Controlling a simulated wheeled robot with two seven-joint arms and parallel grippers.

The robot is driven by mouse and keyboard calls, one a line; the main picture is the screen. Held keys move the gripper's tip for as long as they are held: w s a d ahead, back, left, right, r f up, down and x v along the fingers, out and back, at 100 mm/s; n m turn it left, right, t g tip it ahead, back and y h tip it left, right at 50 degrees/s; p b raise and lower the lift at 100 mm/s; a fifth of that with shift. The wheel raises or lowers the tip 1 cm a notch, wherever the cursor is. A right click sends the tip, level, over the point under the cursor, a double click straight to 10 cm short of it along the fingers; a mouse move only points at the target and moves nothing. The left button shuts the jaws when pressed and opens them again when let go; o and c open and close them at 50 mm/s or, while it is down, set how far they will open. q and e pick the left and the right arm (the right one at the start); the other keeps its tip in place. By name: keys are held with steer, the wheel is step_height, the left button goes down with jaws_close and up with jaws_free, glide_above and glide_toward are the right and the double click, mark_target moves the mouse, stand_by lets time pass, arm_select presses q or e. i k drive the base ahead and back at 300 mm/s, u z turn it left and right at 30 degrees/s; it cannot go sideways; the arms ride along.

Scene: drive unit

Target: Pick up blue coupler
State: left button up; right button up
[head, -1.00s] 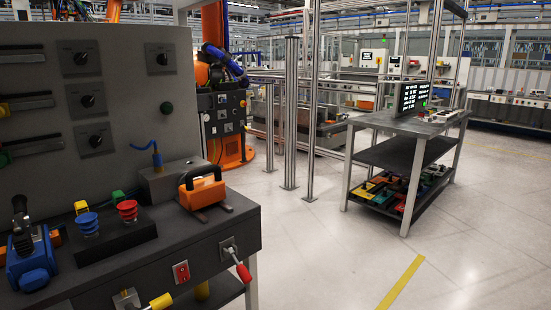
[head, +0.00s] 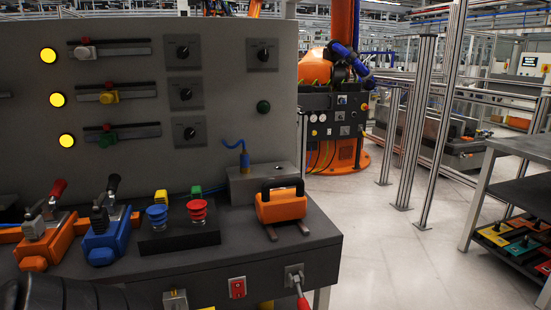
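A small blue coupler (head: 244,158) with a curled blue cable stands upright on a grey box (head: 262,184) at the right end of the dark workbench (head: 262,258). Its cable runs up and left to the grey panel (head: 225,115). Nothing holds it. A dark rounded shape at the bottom left edge looks like part of my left arm; its fingers do not show. My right gripper is not in view.
Blue (head: 108,235) and orange (head: 45,240) lever units stand farther left. A red-handled lever (head: 300,290) juts from the bench front. Open floor lies right.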

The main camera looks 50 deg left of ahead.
mark_target(245, 160)
steer(key=i, duration=2.65)
steer(key=u, duration=4.25)
